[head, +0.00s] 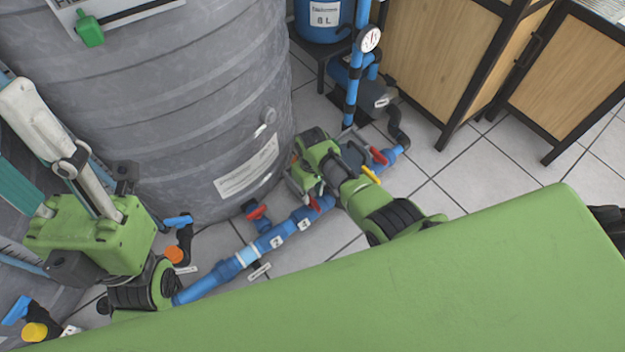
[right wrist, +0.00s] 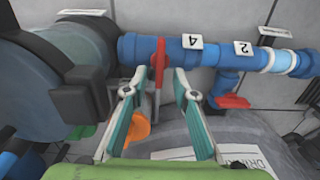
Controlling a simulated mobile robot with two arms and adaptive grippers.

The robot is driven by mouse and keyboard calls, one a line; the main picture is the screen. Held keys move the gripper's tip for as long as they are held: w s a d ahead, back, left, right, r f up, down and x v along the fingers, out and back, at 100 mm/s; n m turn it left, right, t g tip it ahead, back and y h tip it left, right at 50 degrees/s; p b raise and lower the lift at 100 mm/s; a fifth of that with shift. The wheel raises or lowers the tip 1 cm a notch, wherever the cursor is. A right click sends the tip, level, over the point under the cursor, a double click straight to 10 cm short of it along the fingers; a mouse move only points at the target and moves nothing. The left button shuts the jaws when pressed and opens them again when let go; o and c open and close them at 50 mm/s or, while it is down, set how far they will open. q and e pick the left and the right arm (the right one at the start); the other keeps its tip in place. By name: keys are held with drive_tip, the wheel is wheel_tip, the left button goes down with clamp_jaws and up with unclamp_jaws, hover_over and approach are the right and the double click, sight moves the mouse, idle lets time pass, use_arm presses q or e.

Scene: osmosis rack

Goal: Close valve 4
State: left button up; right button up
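Valve 4 sits on the blue pipe beside a label "4" (right wrist: 192,41) that appears upside down in the right wrist view. Its red handle (right wrist: 158,56) stands crosswise to the pipe in that view. My right gripper (right wrist: 157,78) is open, with its fingertips on either side of the handle and gaps showing. In the head view my right gripper (head: 306,190) is low beside the grey tank and partly hides the valve. My left gripper (head: 12,125) is raised at the left edge; its fingers look apart and empty, partly cut off by the frame.
The label "2" (right wrist: 242,48) and another red handle (right wrist: 232,101) are close by on the same pipe. The large grey tank (head: 190,90) stands directly behind it. Red and yellow handles (head: 371,174) lie right of my gripper. Tiled floor is free at right.

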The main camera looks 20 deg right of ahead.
sight(312, 200)
wheel_tip(312, 200, up, 8)
drive_tip(key=shift+f, duration=0.15)
idle(0.6)
